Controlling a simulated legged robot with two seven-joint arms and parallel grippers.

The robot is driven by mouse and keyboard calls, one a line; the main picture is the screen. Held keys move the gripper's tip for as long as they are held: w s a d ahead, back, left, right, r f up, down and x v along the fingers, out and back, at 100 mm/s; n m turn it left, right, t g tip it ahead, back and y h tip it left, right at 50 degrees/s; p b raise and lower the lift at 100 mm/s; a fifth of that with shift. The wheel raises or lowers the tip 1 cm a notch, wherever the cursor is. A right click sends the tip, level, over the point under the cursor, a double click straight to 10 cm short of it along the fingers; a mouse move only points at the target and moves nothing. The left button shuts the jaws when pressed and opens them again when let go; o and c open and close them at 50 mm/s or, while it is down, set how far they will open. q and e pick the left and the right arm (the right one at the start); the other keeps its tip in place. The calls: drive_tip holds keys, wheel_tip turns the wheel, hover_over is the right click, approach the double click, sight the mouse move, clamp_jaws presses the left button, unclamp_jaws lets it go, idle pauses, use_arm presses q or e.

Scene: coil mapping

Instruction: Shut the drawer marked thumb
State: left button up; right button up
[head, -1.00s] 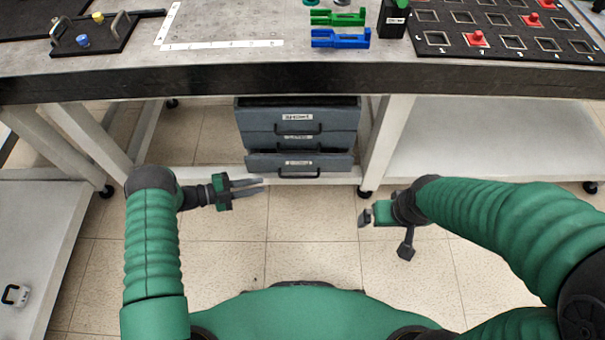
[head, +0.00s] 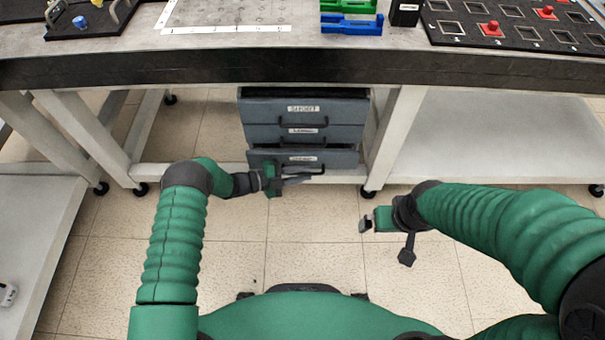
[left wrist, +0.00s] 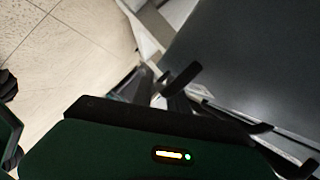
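A grey drawer unit (head: 258,112) with several labelled fronts stands under the table. Its bottom drawer (head: 345,160) stands out a little, with a dark gap above its front. Its label is too small to read surely, so I cannot confirm it says thumb. The left wrist view shows a large grey panel (left wrist: 250,60) close by, at the right. My right gripper (head: 366,222) hangs over the floor, away from the unit; its finger spacing is unclear.
The table's thick dark front edge (head: 300,68) runs above the drawers. White table legs (head: 392,135) stand on both sides of the unit. A white lower shelf (head: 480,140) lies to the right. The tiled floor (head: 320,245) in front is clear.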

use_arm(q)
drive_tip(key=shift+d, duration=0.15)
clamp_jaws()
drive_tip(key=shift+s, duration=0.1)
idle(1.0)
